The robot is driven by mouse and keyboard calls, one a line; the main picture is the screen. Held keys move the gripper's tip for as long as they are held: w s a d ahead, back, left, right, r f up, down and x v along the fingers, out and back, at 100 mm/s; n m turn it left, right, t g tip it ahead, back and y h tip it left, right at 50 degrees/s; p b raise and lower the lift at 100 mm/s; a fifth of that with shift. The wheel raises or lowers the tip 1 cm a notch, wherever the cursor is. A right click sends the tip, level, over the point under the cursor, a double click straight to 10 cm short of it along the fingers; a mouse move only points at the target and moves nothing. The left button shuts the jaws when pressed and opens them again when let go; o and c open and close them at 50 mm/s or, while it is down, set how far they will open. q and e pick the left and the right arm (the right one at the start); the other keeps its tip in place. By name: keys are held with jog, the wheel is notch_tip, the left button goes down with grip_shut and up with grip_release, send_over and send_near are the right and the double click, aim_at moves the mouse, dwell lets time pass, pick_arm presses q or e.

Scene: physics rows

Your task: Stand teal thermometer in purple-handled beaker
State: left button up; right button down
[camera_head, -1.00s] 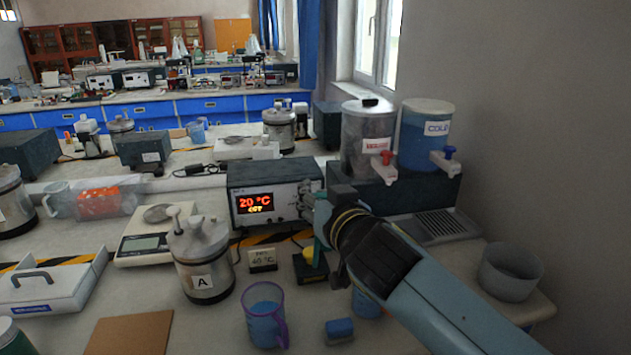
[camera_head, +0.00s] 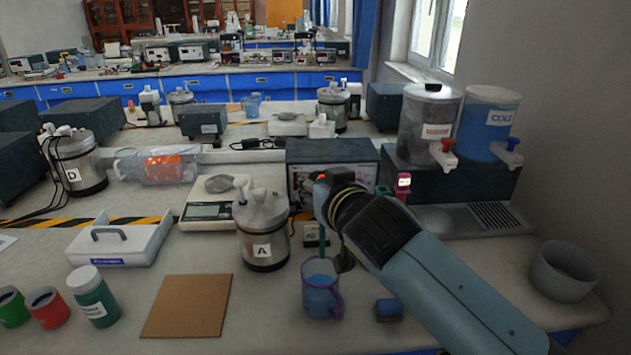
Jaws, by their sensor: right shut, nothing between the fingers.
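The purple-handled beaker (camera_head: 319,291) stands upright at the front of the bench, with blue-looking contents and its handle on the right. My right gripper (camera_head: 333,226) is shut and points down just behind and above the beaker. My left gripper is not in view.
Pot A (camera_head: 264,240) stands just left of the beaker, and a small blue block (camera_head: 388,309) lies to its right. A brown board (camera_head: 187,306) lies at front left. The heater unit (camera_head: 335,152) is behind my gripper. A grey bowl (camera_head: 564,271) stands at right.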

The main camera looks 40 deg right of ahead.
notch_tip(320, 180, down, 11)
jog(key=b, duration=0.9)
jog(key=shift+r, duration=0.15)
jog(key=c, duration=1.2)
grip_release()
jog(key=shift+o, duration=0.2)
jog(key=v, duration=1.2)
